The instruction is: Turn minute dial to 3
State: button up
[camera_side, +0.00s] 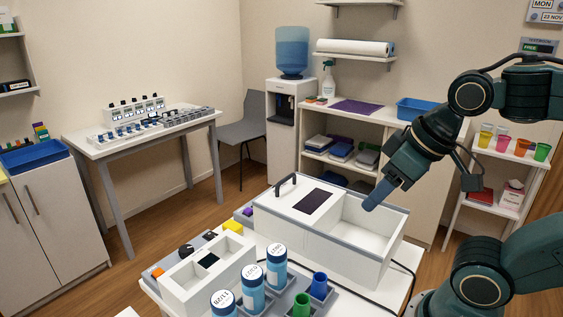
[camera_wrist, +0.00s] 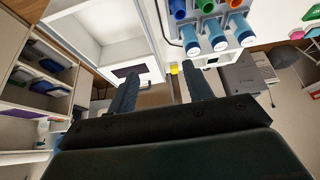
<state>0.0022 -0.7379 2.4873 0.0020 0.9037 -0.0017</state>
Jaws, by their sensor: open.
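Two small round black knobs, one at the left (camera_side: 185,250) and one further right (camera_side: 210,236), sit on the grey board behind the white compartment box in the side view. I cannot tell which is the minute dial, and their markings are too small to read. My gripper (camera_side: 372,205) hangs above the open compartment of the big white box, to the right of the knobs and well apart from them. In the wrist view, my gripper (camera_wrist: 161,68) has its two fingers wide apart with nothing between them. I cannot make out the knobs there.
The white box (camera_side: 345,255) with a black handle stands at the table's middle. Several blue bottles with white caps (camera_side: 252,285), a blue cup (camera_side: 319,285) and a green cup (camera_side: 301,303) stand in front. A yellow block (camera_side: 233,227) lies near the knobs.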

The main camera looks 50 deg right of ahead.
jog(key=w+d+r+m+g+h, duration=0.1)
jog(key=w+d+r+g, duration=0.2)
jog(key=w, duration=0.7)
jog(key=w+d+r+m, duration=0.15)
jog(key=w+d, duration=0.25)
jog(key=w, duration=0.6)
jog(key=w+d+f+g, duration=0.1)
jog(key=w+d+f, duration=0.4)
jog(key=w, duration=0.3)
jog(key=w+d+f+m+g, duration=0.1)
jog(key=w+d+f, duration=0.4)
jog(key=w, duration=0.3)
jog(key=shift+w+d+f+g, duration=0.2)
jog(key=shift+d+f+g, duration=0.1)
jog(key=shift+f+g, duration=0.15)
jog(key=shift+f, duration=0.1)
jog(key=shift+s+d+f, duration=0.1)
jog(key=shift+d+f, duration=0.1)
jog(key=shift+f, duration=3.2)
jog(key=shift+s+d+f, duration=0.1)
jog(key=shift+d+f, duration=0.05)
jog(key=shift+f, duration=3.25)
